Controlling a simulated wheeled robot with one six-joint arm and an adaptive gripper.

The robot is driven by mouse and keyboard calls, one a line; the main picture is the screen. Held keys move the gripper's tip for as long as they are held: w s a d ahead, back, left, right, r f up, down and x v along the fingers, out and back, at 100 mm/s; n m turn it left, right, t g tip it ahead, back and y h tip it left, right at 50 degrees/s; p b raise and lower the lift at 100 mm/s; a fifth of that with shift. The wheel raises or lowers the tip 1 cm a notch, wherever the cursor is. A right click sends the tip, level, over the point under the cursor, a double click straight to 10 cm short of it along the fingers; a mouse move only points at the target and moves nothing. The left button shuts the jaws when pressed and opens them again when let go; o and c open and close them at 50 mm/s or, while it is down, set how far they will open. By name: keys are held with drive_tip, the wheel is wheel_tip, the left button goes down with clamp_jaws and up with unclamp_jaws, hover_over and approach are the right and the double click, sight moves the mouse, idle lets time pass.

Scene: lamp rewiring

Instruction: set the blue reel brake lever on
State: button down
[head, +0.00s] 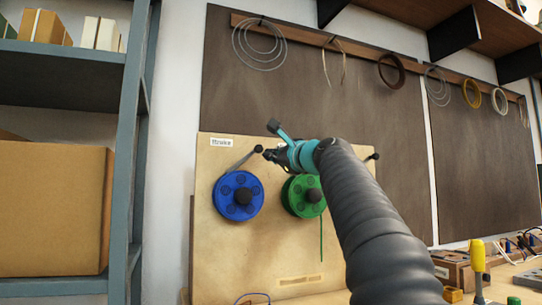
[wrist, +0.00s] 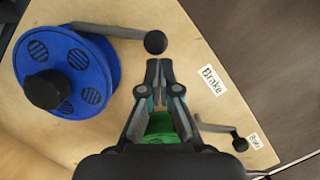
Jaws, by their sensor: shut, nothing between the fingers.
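The blue reel (head: 240,197) is mounted on a tan upright board; in the wrist view the blue reel (wrist: 95,62) is at upper left. Its brake lever (head: 240,162) is a thin grey bar with a black ball knob, slanting up and right above the reel. In the wrist view the lever (wrist: 110,31) runs from the reel's edge to its knob (wrist: 155,42). My gripper (head: 266,154) is shut and empty, beside the knob. In the wrist view my gripper's tips (wrist: 158,65) are just below the knob; I cannot tell whether they touch.
A green reel (head: 300,198) sits right of the blue one, partly behind my arm. Another lever knob (wrist: 240,144) shows in the wrist view. A Brake label (head: 221,142) is on the board (head: 260,255). A shelf with a cardboard box (head: 55,210) stands at left.

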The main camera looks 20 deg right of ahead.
drive_tip(key=s+d+f+b, duration=0.3)
drive_tip(key=s+d, duration=0.3)
drive_tip(key=s, duration=0.3)
drive_tip(key=shift+f+b, duration=0.25)
drive_tip(key=shift+b, duration=0.35)
drive_tip(key=shift+s, duration=0.15)
